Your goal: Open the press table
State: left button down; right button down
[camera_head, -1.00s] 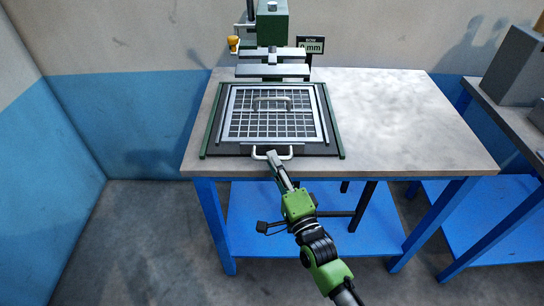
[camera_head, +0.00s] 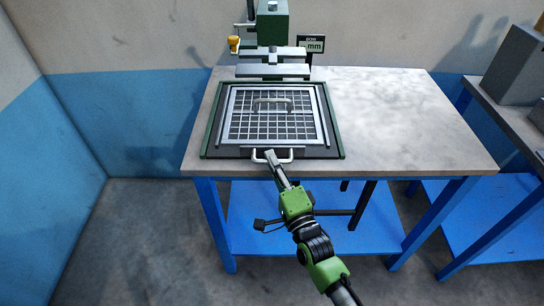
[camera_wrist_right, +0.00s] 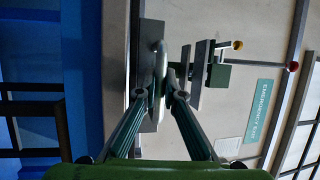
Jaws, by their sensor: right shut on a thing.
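The press table is a dark sliding plate (camera_head: 310,152) between green side rails, low on the front left of the bench. A silver sieve frame (camera_head: 230,115) with a dark grid and its own handle (camera_head: 272,103) lies flat on it. A pale bar handle (camera_head: 286,157) sticks out of the plate's front edge. My right gripper (camera_head: 270,158) is shut on this front handle. The wrist view shows the handle (camera_wrist_right: 159,62) between the two fingers (camera_wrist_right: 155,88). The fingers hide part of it. My left gripper is in neither view.
The green press (camera_head: 272,25) with silver crossbars stands behind the plate, with a yellow knob (camera_head: 234,41) at its left and a small display (camera_head: 313,45) at its right. The bench top (camera_head: 400,125) right of the plate is bare. Grey equipment (camera_head: 512,65) stands on another bench at right.

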jog(key=s+p, duration=0.4)
jog(key=s, duration=1.6)
jog(key=shift+p, duration=0.35)
jog(key=shift+f, duration=0.1)
jog(key=c, duration=2.4)
grip_release()
jog(key=v, duration=1.2)
